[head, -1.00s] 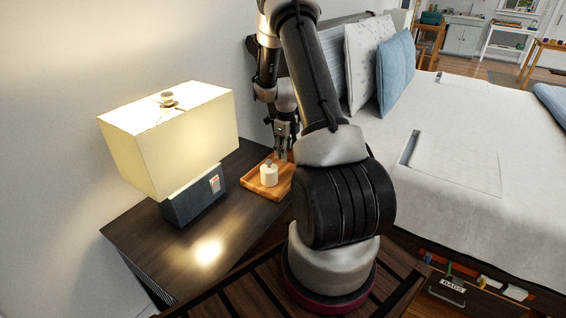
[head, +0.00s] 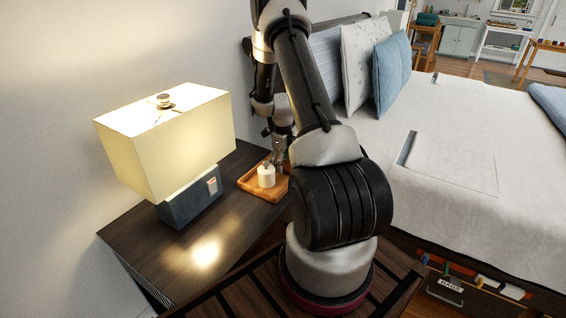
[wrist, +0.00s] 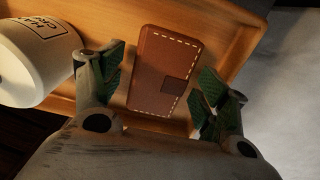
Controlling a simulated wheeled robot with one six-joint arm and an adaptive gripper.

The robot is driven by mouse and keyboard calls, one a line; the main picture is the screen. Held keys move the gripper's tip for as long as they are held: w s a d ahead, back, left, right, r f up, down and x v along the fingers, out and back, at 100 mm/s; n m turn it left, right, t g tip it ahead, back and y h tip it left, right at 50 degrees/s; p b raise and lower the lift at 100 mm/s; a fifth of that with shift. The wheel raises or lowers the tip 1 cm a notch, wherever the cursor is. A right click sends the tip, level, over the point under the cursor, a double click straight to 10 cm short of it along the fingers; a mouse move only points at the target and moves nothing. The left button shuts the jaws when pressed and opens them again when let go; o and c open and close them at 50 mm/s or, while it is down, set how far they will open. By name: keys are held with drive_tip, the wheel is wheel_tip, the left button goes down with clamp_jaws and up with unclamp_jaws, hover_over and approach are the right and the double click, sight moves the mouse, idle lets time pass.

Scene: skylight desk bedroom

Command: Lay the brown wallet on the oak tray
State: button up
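The brown wallet (wrist: 158,72), with pale stitching and a small clasp tab, lies flat on the oak tray (wrist: 222,35) in the wrist view. My gripper (wrist: 158,90) is open, with a green-padded finger on each side of the wallet and narrow gaps between pads and wallet. In the head view my gripper (head: 279,160) is low over the back right part of the tray (head: 252,190). The wallet cannot be made out there, and my arm hides the tray's right part.
A white labelled candle (head: 266,177) stands on the tray, left of my gripper; it also shows in the wrist view (wrist: 40,50). A lit lamp (head: 188,205) stands left on the dark nightstand (head: 150,245). The bed (head: 470,120) is to the right.

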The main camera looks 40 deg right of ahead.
wheel_tip(320, 180, up, 12)
wheel_tip(320, 180, up, 13)
drive_tip(key=n+t, duration=0.1)
drive_tip(key=n, duration=0.7)
hover_over(283, 163)
drive_tip(key=s+a, duration=0.3)
drive_tip(key=a, duration=0.4)
drive_tip(key=s+a+r+n+t, duration=0.1)
drive_tip(key=s+a+r+n, duration=0.5)
drive_tip(key=s+r+n, duration=0.15)
drive_tip(key=s+a+r+n+t, duration=0.1)
drive_tip(key=s+a+r+n, duration=0.45)
drive_tip(key=s+n, duration=0.35)
drive_tip(key=s+a+n+t, duration=0.1)
drive_tip(key=s+a+n, duration=0.1)
drive_tip(key=s+n, duration=0.5)
drive_tip(key=shift+s+a+r+n, duration=0.2)
drive_tip(key=shift+s+n, duration=0.15)
drive_tip(key=shift+s, duration=0.5)
